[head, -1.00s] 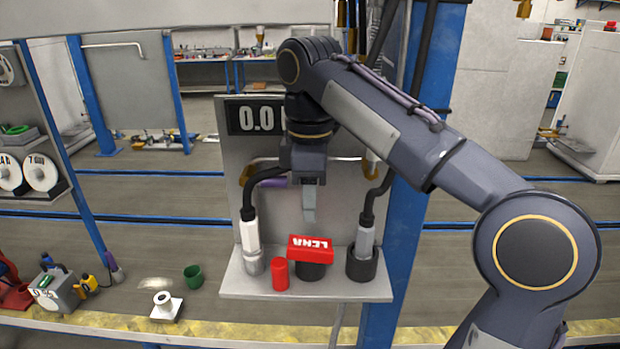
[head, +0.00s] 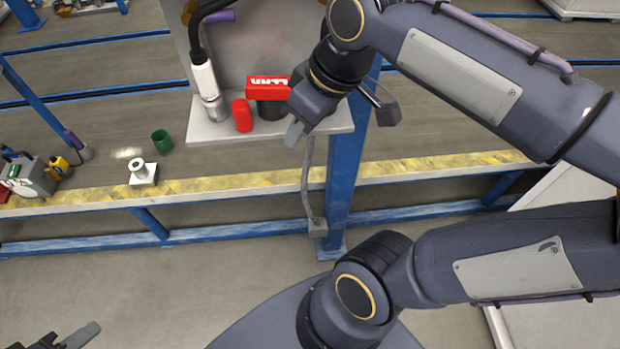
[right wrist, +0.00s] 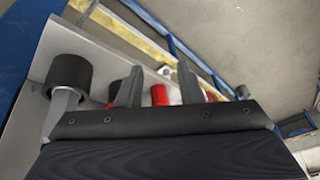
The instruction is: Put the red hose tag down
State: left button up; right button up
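Two red things stand on the station's grey shelf (head: 222,135), and I cannot tell for sure which is the hose tag. My left gripper (head: 78,338) shows only partly at the bottom left corner.
A white-sleeved nozzle (head: 204,80) stands at the shelf's left. A black holder (right wrist: 68,72) shows in the right wrist view. A blue post (head: 343,175) stands right of the shelf.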

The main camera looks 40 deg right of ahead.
jog(key=s+a+f+m+t, duration=0.1)
jog(key=s+f+m, duration=0.1)
jog(key=f, duration=0.3)
jog(key=s+a+f+m+t+y, duration=0.1)
jog(key=s+a+f+m, duration=0.1)
jog(key=s+f+m, duration=0.1)
jog(key=shift+s+f, duration=0.25)
jog(key=shift+f, duration=0.65)
